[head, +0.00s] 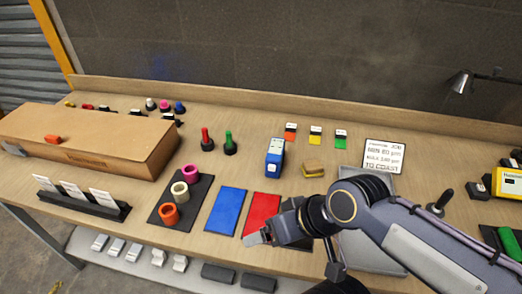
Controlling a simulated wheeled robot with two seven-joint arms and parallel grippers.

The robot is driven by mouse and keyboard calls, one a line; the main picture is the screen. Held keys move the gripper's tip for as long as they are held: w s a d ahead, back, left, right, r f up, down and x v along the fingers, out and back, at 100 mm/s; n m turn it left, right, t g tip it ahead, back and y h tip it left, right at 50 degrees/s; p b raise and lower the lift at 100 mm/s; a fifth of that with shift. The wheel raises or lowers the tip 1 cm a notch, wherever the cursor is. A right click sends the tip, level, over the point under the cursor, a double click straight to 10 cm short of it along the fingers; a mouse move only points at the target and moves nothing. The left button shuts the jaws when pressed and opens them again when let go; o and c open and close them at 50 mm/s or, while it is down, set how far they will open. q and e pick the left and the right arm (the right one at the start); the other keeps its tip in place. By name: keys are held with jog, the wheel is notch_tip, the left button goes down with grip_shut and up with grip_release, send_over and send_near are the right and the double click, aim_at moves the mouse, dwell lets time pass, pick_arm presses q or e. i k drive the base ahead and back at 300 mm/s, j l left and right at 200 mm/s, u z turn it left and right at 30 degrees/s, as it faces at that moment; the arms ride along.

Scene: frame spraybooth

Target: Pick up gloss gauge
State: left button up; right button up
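A small upright blue device with a white face (275,157) stands near the middle of the bench, behind the red mat; it looks like the gloss gauge, though its lettering is too small to read. My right gripper (257,239) reaches in from the right, low over the front part of the red mat (261,212). It is in front of the blue device and apart from it. Its fingers are small and seen at an angle, so I cannot tell whether they are open. My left gripper is not in view.
A blue mat (226,210) lies beside the red one. A black board with coloured rings (181,189) and a long cardboard box (95,141) are to the left. Red and green handled tools (230,147), a tan block (313,168) and a sign (384,156) stand nearby.

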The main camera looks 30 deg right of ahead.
aim_at(275, 154)
jog(key=z, duration=1.3)
